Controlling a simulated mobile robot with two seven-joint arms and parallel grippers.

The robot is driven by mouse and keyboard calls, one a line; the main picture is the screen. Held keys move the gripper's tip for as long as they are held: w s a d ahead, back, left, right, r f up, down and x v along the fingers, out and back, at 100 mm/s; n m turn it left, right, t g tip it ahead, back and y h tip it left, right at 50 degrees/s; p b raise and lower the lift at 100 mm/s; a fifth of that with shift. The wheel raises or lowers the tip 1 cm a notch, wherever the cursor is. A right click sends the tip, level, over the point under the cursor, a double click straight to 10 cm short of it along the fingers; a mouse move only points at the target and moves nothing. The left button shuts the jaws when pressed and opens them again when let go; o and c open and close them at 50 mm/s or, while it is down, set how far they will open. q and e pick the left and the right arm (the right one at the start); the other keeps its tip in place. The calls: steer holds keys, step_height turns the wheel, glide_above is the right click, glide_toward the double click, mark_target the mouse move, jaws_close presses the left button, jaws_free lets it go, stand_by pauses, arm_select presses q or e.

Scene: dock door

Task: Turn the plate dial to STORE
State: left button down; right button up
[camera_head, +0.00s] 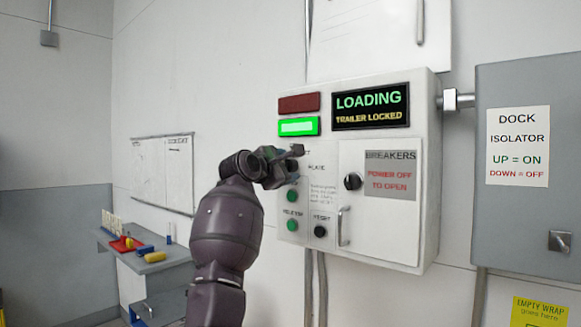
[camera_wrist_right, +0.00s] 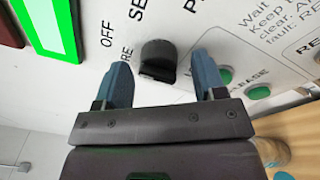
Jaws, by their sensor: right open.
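The plate dial (camera_wrist_right: 158,52) is a black knob on the white control box (camera_head: 432,160). In the right wrist view, printed words beside it read OFF and, partly cut or covered, SE and RE. Which word it points to I cannot tell. My right gripper (camera_head: 283,163) is at the box's left part, below the green lamp. In the right wrist view its two blue fingers (camera_wrist_right: 163,72) are open, one on each side of the dial, with a gap visible on both sides. The head view does not clearly show the dial behind the gripper. My left gripper is out of view.
Green buttons (camera_head: 292,225) and a black reset knob (camera_head: 320,231) sit below. A lit display (camera_head: 371,106) reads LOADING, TRAILER LOCKED. A grey shelf (camera_head: 168,264) stands at left.

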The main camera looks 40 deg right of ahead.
steer(key=shift+d, duration=0.15)
steer(key=shift+c, duration=0.2)
steer(key=c, duration=0.9)
steer(key=shift+o, duration=0.2)
